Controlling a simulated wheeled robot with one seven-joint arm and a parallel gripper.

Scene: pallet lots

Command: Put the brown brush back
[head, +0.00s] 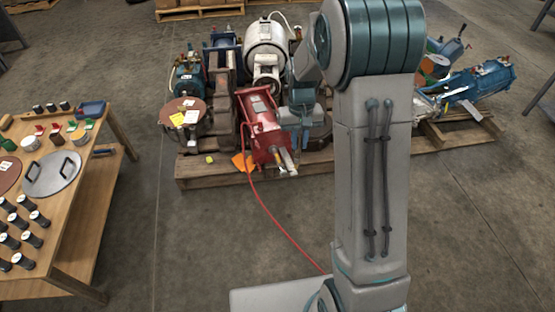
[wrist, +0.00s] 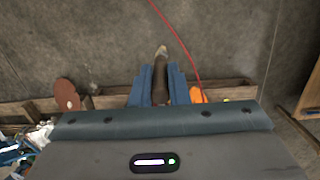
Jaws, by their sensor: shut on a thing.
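The brown brush (wrist: 160,88) is between the two blue fingers of my gripper (wrist: 160,72) in the wrist view. Its brown body lies along the fingers and its pale end sticks out past the fingertips, over the concrete floor and the pallet edge. My gripper is shut on it. In the head view my arm reaches over the loaded pallet (head: 215,180), near the red machine (head: 262,125). The brush is hard to make out there among the machines. I cannot tell which spot is the brush's own place.
A wooden table (head: 95,215) with dark cylinders, a round grey lid (head: 52,173) and small coloured parts stands at the left. A second pallet (head: 455,132) with blue machines is at the right. A red hose (head: 270,215) crosses the otherwise clear floor. An orange piece (head: 243,162) lies by the pallet edge.

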